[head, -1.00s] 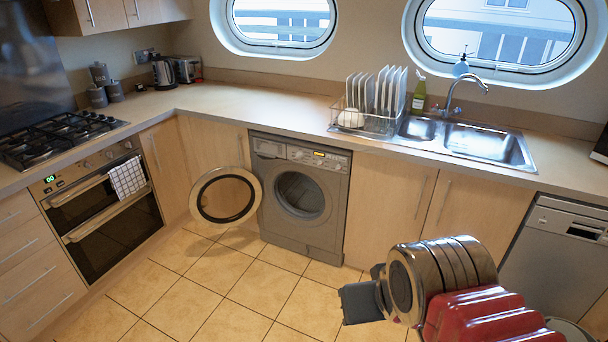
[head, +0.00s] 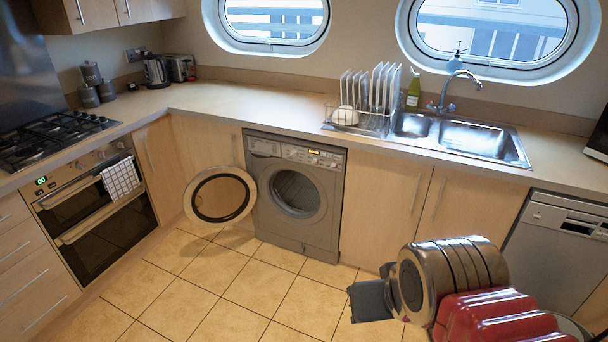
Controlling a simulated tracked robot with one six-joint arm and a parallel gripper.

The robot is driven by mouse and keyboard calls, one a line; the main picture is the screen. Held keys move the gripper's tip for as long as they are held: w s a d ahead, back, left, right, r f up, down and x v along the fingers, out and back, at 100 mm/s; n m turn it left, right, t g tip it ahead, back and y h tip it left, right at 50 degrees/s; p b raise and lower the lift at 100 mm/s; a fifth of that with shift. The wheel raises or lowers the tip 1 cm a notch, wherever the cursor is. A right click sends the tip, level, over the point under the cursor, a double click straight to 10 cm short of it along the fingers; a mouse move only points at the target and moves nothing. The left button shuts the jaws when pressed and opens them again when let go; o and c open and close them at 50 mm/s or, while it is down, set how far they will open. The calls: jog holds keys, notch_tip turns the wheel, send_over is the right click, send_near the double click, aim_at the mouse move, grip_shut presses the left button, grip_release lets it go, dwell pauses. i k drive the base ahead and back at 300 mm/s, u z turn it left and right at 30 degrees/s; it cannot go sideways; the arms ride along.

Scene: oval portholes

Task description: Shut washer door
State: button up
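The grey washer (head: 294,192) stands under the counter in the middle of the head view. Its round door (head: 222,195), with a pale rim and a see-through middle, hangs wide open to the left. The drum opening (head: 296,190) is uncovered. My gripper (head: 368,300) is at the lower right, above the tiled floor, apart from the washer and its door. It points left. I cannot tell from this angle whether its fingers are open or shut.
An oven (head: 96,215) with a checked towel (head: 120,180) stands at the left. A dishwasher (head: 560,245) is at the right. The tiled floor (head: 230,285) in front of the washer is clear. The counter (head: 240,105) runs above the washer.

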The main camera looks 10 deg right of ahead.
aim_at(192, 200)
jog(key=u, duration=0.05)
jog(key=i, duration=1.5)
jog(key=u, duration=0.7)
jog(key=i, duration=0.85)
jog(key=u, duration=0.6)
jog(key=i, duration=0.75)
jog(key=u, duration=0.4)
jog(key=i, duration=1.35)
jog(key=u, duration=0.05)
